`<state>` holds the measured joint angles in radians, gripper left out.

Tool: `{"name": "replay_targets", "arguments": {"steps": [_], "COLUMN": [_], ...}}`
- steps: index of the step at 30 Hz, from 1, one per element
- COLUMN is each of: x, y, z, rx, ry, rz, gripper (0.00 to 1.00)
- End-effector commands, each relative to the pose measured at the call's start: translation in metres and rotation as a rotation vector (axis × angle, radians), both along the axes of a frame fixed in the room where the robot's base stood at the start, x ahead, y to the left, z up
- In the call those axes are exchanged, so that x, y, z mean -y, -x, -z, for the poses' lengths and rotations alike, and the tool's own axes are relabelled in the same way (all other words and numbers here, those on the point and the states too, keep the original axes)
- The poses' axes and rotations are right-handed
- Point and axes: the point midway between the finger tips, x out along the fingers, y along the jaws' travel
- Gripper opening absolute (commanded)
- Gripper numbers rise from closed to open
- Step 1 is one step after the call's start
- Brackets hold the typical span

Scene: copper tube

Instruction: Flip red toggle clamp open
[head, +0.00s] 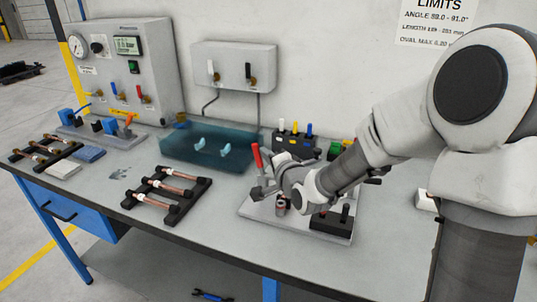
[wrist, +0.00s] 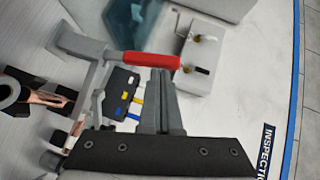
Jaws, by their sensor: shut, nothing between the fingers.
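The red toggle clamp handle (head: 257,158) stands nearly upright, leaning slightly left, above a light grey fixture plate (head: 258,212) on the bench. In the wrist view the red handle (wrist: 152,60) lies across the picture, joined to a grey metal lever and clamp body (wrist: 84,45) at left. The clamp's base is partly hidden by my gripper in the head view.
A black block with pins (head: 332,219) stands on the plate's right. A rack of copper tubes (head: 166,194) lies to the left. A translucent blue tank (head: 208,147) and a rack of coloured-handled tools (head: 294,141) stand behind. Bare bench shows along the front.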

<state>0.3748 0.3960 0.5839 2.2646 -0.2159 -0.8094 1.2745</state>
Motion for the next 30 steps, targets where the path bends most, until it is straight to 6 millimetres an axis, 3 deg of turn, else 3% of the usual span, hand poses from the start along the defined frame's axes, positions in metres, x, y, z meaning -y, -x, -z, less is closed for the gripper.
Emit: {"name": "replay_targets", "arguments": {"steps": [30], "x": [-0.055], "y": [-0.020], "z": [-0.001], "rx": [-0.253], "ry": [0.612], "rz": [-0.006], "gripper": [0.00]}}
